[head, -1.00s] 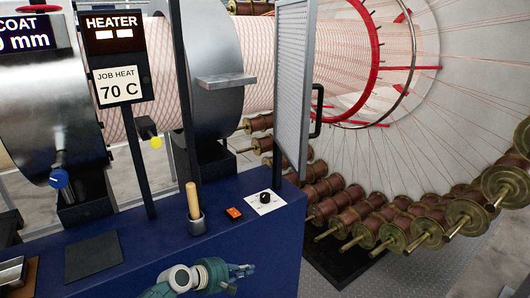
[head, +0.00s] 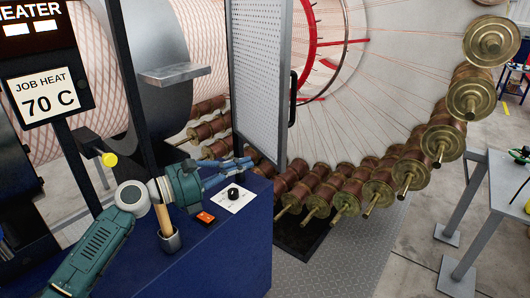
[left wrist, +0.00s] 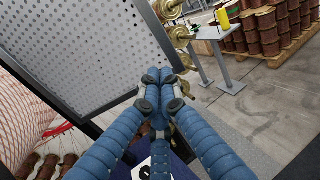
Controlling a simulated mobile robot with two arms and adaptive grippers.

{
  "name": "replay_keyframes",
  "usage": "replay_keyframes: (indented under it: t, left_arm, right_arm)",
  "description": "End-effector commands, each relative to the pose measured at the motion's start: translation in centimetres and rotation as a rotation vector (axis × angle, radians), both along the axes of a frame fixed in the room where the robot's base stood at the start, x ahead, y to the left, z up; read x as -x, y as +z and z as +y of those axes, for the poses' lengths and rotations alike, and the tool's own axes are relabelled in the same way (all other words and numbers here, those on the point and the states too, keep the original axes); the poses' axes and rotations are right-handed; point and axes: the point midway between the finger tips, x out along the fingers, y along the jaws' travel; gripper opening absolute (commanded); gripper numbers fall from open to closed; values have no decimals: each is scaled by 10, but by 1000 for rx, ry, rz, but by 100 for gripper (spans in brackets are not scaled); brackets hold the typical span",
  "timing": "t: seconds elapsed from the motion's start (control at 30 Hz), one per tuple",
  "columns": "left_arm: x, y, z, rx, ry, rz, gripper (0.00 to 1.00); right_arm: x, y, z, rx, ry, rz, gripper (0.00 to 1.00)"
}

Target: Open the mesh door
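The mesh door (head: 258,70) is a grey perforated panel in a metal frame, standing upright at the centre of the head view. Its black handle (head: 293,97) is on the right edge. In the left wrist view the perforated panel (left wrist: 80,45) fills the upper left; I cannot make out the handle there. My left gripper (head: 248,163) is in front of the door's lower part, below and left of the handle. Its blue fingers (left wrist: 162,78) come together at the tips with nothing seen between them, apart from the handle. My right gripper is not in view.
A blue console (head: 225,245) with a wooden-handled tool (head: 165,222), an orange switch (head: 205,217) and a black knob (head: 233,192) lies under my left arm. Several copper spools (head: 345,185) ring the wheel behind the door. A grey table (head: 500,185) stands right; the floor between is clear.

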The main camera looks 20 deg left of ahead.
Motion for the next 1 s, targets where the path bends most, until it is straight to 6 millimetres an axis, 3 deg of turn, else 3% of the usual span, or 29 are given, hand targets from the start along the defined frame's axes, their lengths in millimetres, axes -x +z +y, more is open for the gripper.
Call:
replay_keyframes:
  t: [0.2, 0.4, 1.0]
  left_arm:
    - [-34, 5, -29, 1, 0, -2, 0]
    - [-50, 1, -44, -1, 1, -1, 0]
    - [-62, 2, -51, 2, 14, -1, 0]
  right_arm:
    - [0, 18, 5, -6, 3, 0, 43]
    - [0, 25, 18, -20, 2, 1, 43]
    - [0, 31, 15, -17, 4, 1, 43]
